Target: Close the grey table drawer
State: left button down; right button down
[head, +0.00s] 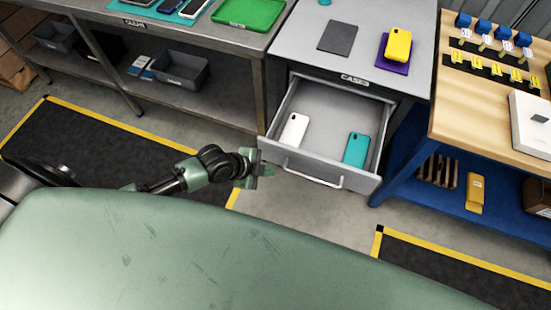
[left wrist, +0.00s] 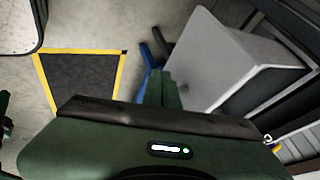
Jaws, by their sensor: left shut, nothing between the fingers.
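The grey table drawer (head: 300,161) stands pulled out under the grey table (head: 335,60), with a pale bar handle (head: 320,181) on its front. A white phone case (head: 293,130) and a teal phone case (head: 356,149) lie inside it. My left gripper (head: 268,170) is at the left end of the drawer front, left of the handle; I cannot tell whether it touches. Its fingers (left wrist: 162,88) are together and empty in the left wrist view, beside a large grey surface. My right gripper is not in view.
A yellow case (head: 398,45) and a dark grey pad (head: 338,37) lie on the table top. A wooden-topped blue bench (head: 465,125) stands close on the right. A metal shelf bench (head: 190,35) stands on the left. The floor before the drawer is clear.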

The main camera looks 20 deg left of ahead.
aim_at(275, 160)
pick_arm(q)
jog(key=w, duration=0.1)
jog(key=w+f, duration=0.1)
jog(key=w, duration=0.1)
jog(key=w+p, duration=0.1)
jog(key=shift+w+d+f, duration=0.2)
jog(key=shift+w+d, duration=0.05)
jog(key=shift+w, duration=0.15)
